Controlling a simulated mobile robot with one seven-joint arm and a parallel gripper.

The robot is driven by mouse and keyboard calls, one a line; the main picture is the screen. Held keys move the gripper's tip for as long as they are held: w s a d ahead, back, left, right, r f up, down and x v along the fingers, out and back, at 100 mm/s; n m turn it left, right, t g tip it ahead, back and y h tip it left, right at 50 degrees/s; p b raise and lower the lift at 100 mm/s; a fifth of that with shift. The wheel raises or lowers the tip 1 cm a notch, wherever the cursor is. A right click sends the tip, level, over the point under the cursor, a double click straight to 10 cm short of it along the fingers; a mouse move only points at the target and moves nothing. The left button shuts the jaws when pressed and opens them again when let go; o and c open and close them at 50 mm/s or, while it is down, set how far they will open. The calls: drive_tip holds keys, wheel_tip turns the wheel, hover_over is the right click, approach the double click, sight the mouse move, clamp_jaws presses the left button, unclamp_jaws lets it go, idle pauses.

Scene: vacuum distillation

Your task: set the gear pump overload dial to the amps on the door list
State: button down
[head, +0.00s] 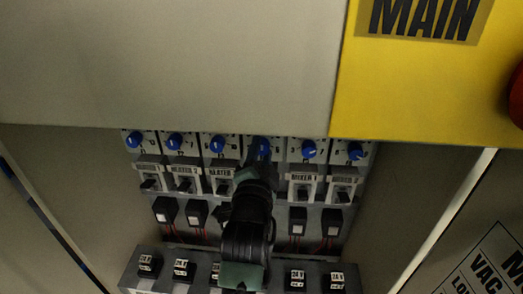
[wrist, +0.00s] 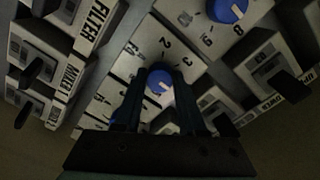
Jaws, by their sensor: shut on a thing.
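A row of blue overload dials runs along the top of the panel in the head view. My gripper (head: 262,164) reaches up to the fourth dial from the left (head: 262,145) and covers part of it. In the wrist view my gripper's two dark fingers are closed on a blue dial (wrist: 159,79), one on each side. Numbers such as 2 and 3 show on its pale scale plate (wrist: 172,42); the pointer setting is not clear. The label under this dial is hidden by my arm, so I cannot read which motor it serves. No readable amps list shows.
Neighbouring dials (head: 218,144) (head: 308,149) sit close on both sides. Labelled switches (head: 303,184) stand out below, with black blocks and red wires under them. A yellow MAIN plate (head: 400,90) overhangs at upper right. A partly cut-off sign (head: 490,265) shows at lower right.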

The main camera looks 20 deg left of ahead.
drive_tip(key=shift+c, duration=2.4)
unclamp_jaws()
drive_tip(key=p+v, duration=0.2)
drive_tip(key=v, duration=1.1)
